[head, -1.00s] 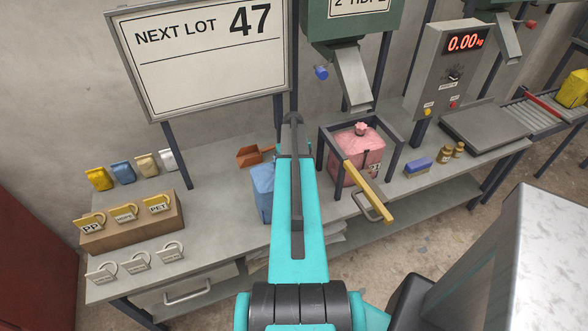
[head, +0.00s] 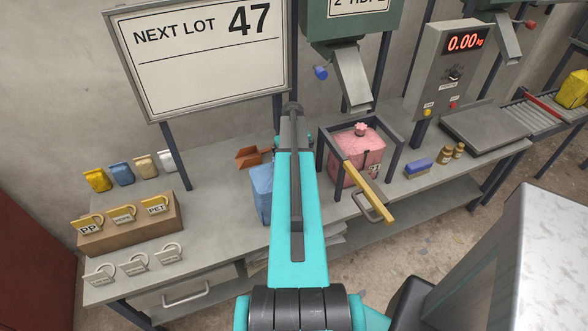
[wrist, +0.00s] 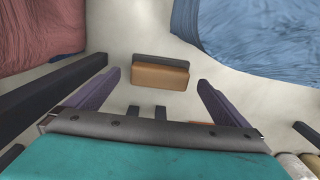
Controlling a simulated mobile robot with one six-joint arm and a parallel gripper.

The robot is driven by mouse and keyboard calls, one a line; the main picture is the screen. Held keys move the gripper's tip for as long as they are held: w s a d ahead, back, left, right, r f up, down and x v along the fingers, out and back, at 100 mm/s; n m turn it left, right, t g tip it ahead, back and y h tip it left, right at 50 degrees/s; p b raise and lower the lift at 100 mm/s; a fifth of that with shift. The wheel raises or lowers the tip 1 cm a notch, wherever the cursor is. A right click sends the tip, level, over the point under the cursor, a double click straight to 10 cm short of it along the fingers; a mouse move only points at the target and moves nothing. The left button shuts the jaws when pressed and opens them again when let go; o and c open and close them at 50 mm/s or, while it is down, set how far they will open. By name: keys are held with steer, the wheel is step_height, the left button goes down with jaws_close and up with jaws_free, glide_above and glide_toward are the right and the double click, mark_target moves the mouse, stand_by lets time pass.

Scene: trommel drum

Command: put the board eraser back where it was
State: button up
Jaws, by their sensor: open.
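The board eraser (wrist: 160,74), a tan block with a dark grey layer, lies on the pale bench top in the wrist view. It sits between a pink bag at left and a blue bag at right. My gripper (wrist: 158,80) is open, with one purple finger on each side of the eraser in the picture. Nothing is held. I cannot tell how far the fingertips are above the bench. In the head view my arm hides the eraser and the fingers.
The pink bag (head: 362,158) stands in a dark frame with a yellow bar (head: 368,192). A whiteboard (head: 205,50) rises behind the bench.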

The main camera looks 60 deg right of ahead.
step_height(320, 180, up, 8)
steer(key=b, duration=0.1)
stand_by(0.4)
stand_by(0.8)
